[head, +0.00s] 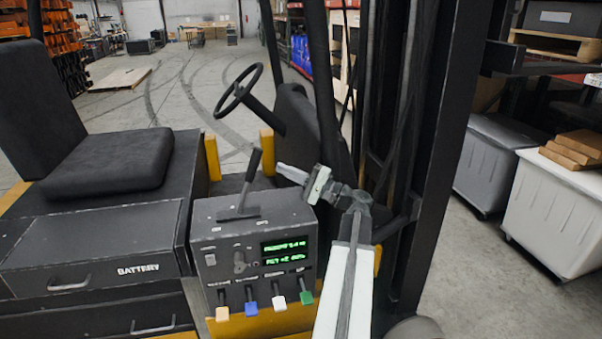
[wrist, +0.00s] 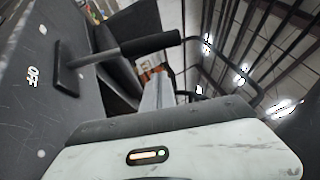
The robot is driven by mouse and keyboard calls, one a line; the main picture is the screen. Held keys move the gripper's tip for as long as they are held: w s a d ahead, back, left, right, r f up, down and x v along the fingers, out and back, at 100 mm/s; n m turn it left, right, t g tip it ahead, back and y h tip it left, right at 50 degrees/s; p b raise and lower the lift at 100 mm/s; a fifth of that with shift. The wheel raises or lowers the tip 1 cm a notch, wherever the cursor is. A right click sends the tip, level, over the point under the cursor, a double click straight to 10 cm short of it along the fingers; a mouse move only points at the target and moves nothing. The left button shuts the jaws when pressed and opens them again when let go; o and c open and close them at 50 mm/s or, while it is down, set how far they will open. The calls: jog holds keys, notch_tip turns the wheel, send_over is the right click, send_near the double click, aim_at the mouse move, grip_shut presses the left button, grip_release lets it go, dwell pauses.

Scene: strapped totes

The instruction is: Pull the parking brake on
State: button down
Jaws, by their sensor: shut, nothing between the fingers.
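The parking brake lever (head: 251,173) is a dark lever with a thick black grip. It rises from a slot plate (head: 238,213) on top of the grey console and leans towards the side marked OFF; ON is marked at the left. In the wrist view the lever's grip (wrist: 150,44) crosses the upper left, above my fingers. My gripper (head: 281,169) is shut and empty, just right of the lever, with a gap between them in the head view. Its pale fingers also show in the wrist view (wrist: 158,92).
The console front (head: 250,262) has a key switch, a green display and several small coloured levers. A steering wheel (head: 240,90) stands behind. The seat (head: 105,158) is at left, and the black mast (head: 435,150) is close right of my arm.

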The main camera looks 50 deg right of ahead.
aim_at(249, 179)
jog(key=w+a, duration=0.1)
jog(key=a+r, duration=0.1)
jog(key=w+a+p, duration=0.1)
jog(key=shift+w+a+r, duration=0.35)
jog(key=shift+r+p, duration=0.1)
jog(key=shift+p, duration=0.2)
